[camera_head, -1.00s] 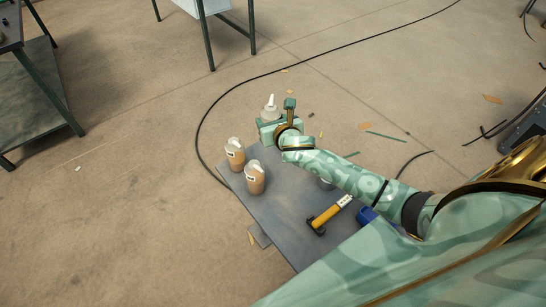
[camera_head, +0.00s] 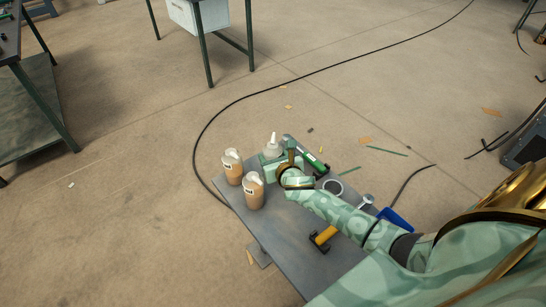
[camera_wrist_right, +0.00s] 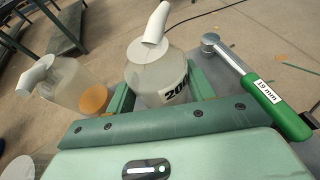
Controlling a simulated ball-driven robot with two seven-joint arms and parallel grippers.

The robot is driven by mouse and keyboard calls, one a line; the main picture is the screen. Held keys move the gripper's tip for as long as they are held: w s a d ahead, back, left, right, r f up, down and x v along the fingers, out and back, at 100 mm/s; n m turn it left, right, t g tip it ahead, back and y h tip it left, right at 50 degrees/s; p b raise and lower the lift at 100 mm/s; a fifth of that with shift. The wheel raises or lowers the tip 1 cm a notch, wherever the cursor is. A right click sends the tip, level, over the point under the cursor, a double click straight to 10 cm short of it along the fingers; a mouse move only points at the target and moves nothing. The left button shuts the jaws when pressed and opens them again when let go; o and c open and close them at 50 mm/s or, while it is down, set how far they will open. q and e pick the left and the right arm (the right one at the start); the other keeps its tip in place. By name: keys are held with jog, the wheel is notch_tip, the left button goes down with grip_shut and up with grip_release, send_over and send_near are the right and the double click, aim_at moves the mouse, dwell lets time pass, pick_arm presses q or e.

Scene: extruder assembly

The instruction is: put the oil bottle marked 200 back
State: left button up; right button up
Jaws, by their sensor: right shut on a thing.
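The oil bottle marked 200 (camera_head: 273,149) is pale and translucent with a white spout. In the right wrist view its body (camera_wrist_right: 150,75) stands between the fingers, with part of the "200" label showing. My right gripper (camera_head: 273,162) is shut on it at the far end of the grey board. The bottle looks upright; its base is hidden by the gripper, so I cannot tell whether it touches the board. Two bottles with brown liquid, a farther one (camera_head: 232,167) and a nearer one (camera_head: 253,192), stand to its left. My left gripper is not in view.
A green-handled 19 mm wrench (camera_wrist_right: 275,105) lies right of the held bottle. A grey ring (camera_head: 332,186), a yellow-handled hammer (camera_head: 323,238) and a blue object (camera_head: 395,220) lie on or by the board (camera_head: 285,240). A black cable (camera_head: 196,150) curves around on the floor.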

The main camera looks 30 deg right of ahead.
jog(key=o, duration=1.2)
jog(key=shift+f, duration=0.15)
jog(key=shift+r, duration=0.35)
jog(key=p+v, duration=0.3)
jog(key=v, duration=0.9)
jog(key=shift+f+p, duration=0.1)
jog(key=shift+p, duration=0.3)
